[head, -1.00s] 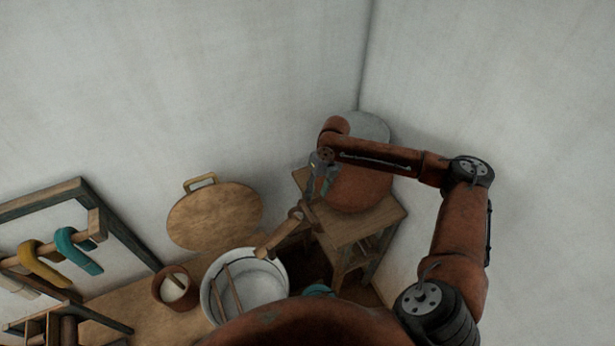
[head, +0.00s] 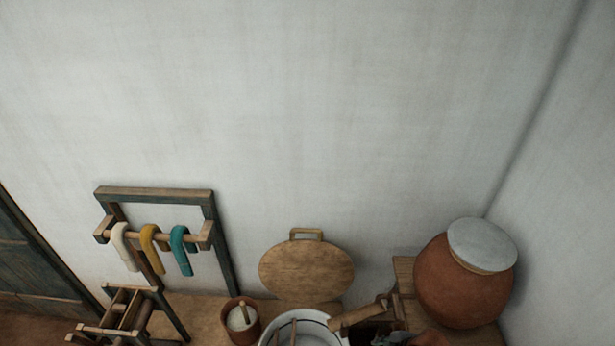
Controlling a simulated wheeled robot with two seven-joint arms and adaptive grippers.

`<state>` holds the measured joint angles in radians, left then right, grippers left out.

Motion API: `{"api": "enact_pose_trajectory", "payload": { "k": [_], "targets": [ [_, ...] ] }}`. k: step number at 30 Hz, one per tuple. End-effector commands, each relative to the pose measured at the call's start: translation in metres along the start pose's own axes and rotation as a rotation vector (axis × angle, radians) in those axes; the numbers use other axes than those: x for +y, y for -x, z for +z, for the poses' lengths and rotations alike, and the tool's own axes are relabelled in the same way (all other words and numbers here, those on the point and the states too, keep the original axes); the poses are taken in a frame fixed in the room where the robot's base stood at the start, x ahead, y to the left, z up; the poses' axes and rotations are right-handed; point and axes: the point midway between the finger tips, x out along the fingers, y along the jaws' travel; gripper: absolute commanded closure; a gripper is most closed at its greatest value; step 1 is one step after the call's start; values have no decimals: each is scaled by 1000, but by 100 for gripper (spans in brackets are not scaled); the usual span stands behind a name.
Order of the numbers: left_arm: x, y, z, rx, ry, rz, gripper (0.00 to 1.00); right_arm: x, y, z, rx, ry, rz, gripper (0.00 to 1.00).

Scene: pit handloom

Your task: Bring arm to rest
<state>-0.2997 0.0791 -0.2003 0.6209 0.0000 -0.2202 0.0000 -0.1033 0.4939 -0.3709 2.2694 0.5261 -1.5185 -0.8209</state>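My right arm is almost out of the head view. Only a small reddish-brown part and what looks like the grey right gripper (head: 390,339) show at the bottom edge, right of centre. The fingers are too cut off to tell open from shut. The gripper shows close to a wooden-handled tool (head: 357,315) and the wooden stand under the clay pot; I cannot tell whether it touches either. My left gripper is not in view.
A large clay pot (head: 458,290) with a grey lid stands right. A white basin (head: 275,335), a small brown pot (head: 240,328) and a round wooden board (head: 306,272) are near centre. A rack (head: 155,192) holds white, yellow and teal hanks left. The upper wall is clear.

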Motion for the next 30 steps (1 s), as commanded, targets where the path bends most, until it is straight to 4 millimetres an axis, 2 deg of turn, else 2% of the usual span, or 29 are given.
{"api": "enact_pose_trajectory", "payload": {
  "k": [1,3,6,12,20,21,30],
  "targets": [
    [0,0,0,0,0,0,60,-15,4,10,-10,-166,25,65],
    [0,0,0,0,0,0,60,-28,13,28,-39,-376,67,65],
    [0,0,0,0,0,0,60,-45,26,54,-80,-619,119,65],
    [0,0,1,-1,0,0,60,-80,50,99,-158,-990,211,65],
    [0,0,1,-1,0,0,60,-127,84,146,-257,-1357,326,65],
    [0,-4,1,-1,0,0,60,-125,68,149,-257,-1349,320,65],
    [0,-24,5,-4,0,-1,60,-135,-24,177,-272,-1336,286,65]
  ]
}}
